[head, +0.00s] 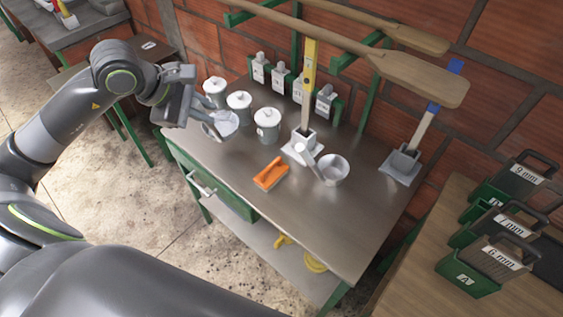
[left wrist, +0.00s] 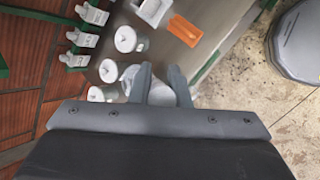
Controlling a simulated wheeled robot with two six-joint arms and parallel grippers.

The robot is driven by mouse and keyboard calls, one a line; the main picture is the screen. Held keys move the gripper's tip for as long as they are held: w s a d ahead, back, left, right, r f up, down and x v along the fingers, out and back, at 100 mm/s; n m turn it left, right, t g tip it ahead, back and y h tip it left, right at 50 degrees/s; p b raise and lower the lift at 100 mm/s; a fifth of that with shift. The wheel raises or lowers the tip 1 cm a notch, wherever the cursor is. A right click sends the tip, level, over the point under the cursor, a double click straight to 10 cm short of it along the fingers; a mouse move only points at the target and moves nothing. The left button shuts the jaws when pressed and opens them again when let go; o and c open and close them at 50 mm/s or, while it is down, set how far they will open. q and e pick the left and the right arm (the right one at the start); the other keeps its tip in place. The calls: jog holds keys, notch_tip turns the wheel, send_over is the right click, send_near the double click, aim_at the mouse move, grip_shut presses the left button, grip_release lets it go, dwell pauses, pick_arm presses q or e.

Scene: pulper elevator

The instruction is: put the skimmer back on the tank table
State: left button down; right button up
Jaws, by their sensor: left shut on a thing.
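My left gripper (head: 207,122) is above the left end of the steel-topped table (head: 345,215). It is shut on a pale grey, round-bowled thing (head: 225,123) that looks like the skimmer. In the left wrist view, this pale skimmer (left wrist: 161,94) shows between the two fingers, and the fingers hide part of it. It is held near the white lidded jars; I cannot tell whether it touches the table. My right gripper is not in view.
White lidded jars (head: 267,125) stand near the skimmer. An orange-topped block (head: 270,174), a white bowl (head: 333,170) and a white-based stand with a yellow upright (head: 309,80) are further right. Long wooden paddles (head: 415,75) hang overhead. The table's front right is bare.

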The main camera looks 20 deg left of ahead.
pick_arm(q)
jog(key=d+f+p, duration=0.1)
jog(key=d+f, duration=0.2)
jog(key=f, duration=0.5)
jog(key=shift+d+f+m, duration=0.2)
jog(key=shift+f+m, duration=0.1)
jog(key=shift+m, duration=0.1)
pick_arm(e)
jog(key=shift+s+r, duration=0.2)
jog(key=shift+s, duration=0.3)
pick_arm(q)
jog(key=shift+w, duration=0.1)
jog(key=shift+f, duration=0.15)
jog(key=c, duration=1.4)
grip_release()
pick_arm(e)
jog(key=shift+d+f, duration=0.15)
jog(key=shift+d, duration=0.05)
pick_arm(q)
jog(key=shift+o, duration=0.2)
